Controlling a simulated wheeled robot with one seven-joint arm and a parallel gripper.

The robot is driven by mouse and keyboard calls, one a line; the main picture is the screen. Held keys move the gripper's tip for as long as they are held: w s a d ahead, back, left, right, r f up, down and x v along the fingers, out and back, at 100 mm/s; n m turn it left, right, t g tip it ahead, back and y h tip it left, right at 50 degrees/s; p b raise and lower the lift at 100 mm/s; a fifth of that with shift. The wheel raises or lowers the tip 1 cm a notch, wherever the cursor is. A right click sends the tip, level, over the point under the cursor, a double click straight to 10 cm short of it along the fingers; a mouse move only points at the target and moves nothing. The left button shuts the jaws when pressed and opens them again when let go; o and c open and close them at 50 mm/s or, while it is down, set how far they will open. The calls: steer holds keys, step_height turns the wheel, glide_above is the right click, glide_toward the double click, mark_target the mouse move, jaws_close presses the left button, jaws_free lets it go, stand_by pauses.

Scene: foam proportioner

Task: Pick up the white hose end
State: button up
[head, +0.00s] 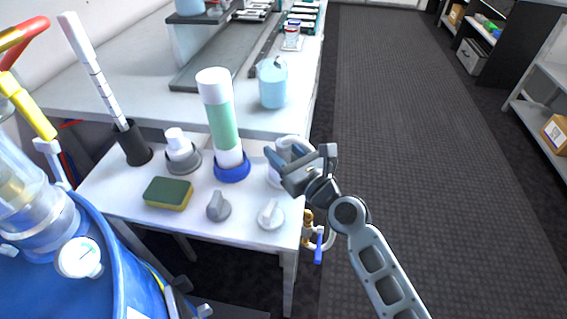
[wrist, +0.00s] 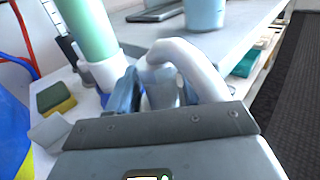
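The white hose end (wrist: 163,72) is at the near end of a curved white hose (wrist: 195,62) that arches up in front of my gripper (wrist: 157,92) in the wrist view. In the head view the white hose (head: 290,143) shows as a loop at the right edge of the small white table, partly hidden by my gripper (head: 285,156). My gripper looks open, with a blue-grey finger to the left of the hose end and the other finger near its right side. I cannot tell whether either finger touches it.
A green-and-white cylinder (head: 220,125) in a blue base stands left of my gripper. Grey knobs (head: 218,206), a sponge (head: 168,193) and a brush holder (head: 131,143) share the small table (head: 120,195). A light-blue beaker (head: 272,84) stands behind. The floor at right is clear.

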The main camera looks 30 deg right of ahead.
steer(key=c, duration=0.9)
steer(key=shift+r, duration=0.2)
